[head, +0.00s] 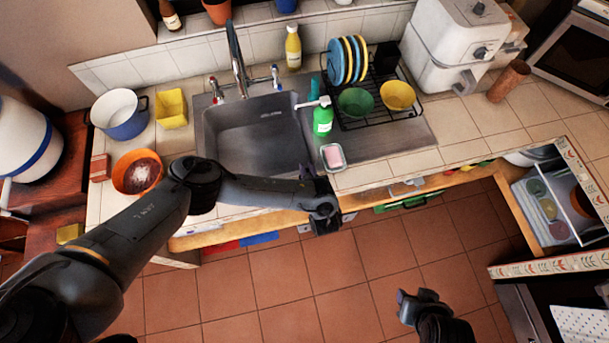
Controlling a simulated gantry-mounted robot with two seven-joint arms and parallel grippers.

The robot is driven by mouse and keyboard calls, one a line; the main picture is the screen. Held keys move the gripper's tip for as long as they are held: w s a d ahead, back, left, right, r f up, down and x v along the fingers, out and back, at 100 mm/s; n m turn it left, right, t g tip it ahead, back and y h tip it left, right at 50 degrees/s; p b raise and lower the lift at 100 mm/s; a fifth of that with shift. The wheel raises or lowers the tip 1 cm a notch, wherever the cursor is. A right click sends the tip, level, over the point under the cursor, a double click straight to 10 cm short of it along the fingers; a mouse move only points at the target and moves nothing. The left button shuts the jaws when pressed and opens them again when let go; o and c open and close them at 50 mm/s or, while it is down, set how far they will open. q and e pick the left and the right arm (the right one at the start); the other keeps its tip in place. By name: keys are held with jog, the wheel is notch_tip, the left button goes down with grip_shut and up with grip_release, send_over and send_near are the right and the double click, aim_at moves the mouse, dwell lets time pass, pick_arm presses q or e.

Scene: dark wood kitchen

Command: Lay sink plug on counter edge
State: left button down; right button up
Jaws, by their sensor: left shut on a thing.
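My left gripper (325,220) hangs in front of the counter's front edge (350,181), right of and below the sink (255,140). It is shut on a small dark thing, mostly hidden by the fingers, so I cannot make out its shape. No sink plug can be clearly picked out in the sink or on the counter. My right gripper (418,302) is over the tiled floor at the lower right, well apart from the counter, and its jaws are too small to judge.
A pink sponge in a dish (333,157) and a green soap bottle (322,120) stand right of the sink. A dish rack (420,112) is behind them. An orange bowl (125,181) is at the left. The tiled counter (455,122) is clear at right.

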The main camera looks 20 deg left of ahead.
pick_arm(q)
jog(key=shift+s+a+f, duration=0.25)
jog(key=shift+a, duration=0.05)
jog(key=shift+f+b, duration=1.9)
jog(key=shift+f, duration=0.1)
jog(key=shift+f, duration=0.25)
jog(key=c, duration=1.1)
grip_release()
jog(key=shift+r, duration=0.1)
jog(key=shift+r, duration=0.1)
